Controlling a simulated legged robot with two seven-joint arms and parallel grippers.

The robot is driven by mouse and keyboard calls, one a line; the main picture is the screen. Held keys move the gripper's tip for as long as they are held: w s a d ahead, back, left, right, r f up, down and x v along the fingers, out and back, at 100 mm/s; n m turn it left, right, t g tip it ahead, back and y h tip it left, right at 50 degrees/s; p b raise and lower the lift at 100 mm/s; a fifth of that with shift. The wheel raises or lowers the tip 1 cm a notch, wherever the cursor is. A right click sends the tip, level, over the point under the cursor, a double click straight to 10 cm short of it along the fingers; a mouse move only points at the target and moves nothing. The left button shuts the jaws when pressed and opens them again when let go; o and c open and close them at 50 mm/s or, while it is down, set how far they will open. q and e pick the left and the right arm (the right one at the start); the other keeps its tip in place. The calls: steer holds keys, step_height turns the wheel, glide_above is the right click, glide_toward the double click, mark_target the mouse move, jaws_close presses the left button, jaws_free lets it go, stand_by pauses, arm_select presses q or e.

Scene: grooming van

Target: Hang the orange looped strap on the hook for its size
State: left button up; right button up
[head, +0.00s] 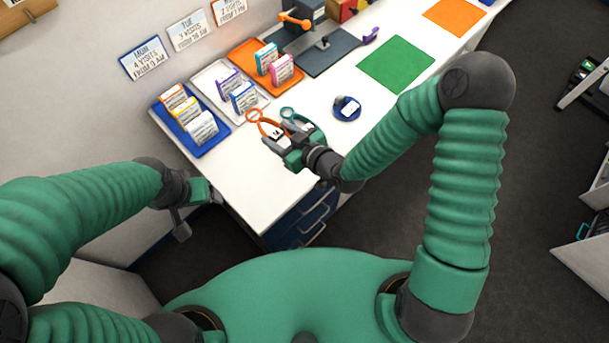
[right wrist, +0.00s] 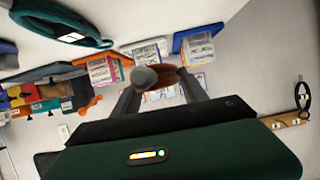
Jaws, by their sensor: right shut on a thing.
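The orange looped strap (head: 264,125) has a white tag marked with a dark letter. My right gripper (head: 284,143) is shut on it over the near part of the white counter. In the right wrist view, an orange-brown piece (right wrist: 162,76) shows between the fingertips. A wooden rail (head: 28,14) on the wall at the upper left is cut off in the head view. It also shows at the right of the right wrist view (right wrist: 288,121), with a dark loop on it; its size marks are not readable. My left gripper (head: 198,191) is left of the counter; its jaws are unclear.
A teal loop (head: 294,114) lies beside my right gripper. A dark blue loop with a white tag (head: 347,108) is right of it. Blue (head: 208,143), white (head: 262,101) and orange trays hold small boxes at the back left. A green mat (head: 397,64) lies farther along.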

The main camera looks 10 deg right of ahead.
steer(key=shift+d+f, duration=0.1)
steer(key=f, duration=0.6)
steer(key=a+f, duration=0.1)
steer(key=f, duration=0.1)
steer(key=shift+f, duration=0.7)
steer(key=shift+d, duration=0.3)
steer(key=shift+d+f, duration=0.1)
steer(key=shift+f, duration=0.15)
steer(key=o, duration=1.4)
steer(key=shift+a, duration=0.25)
steer(key=shift+o, duration=0.2)
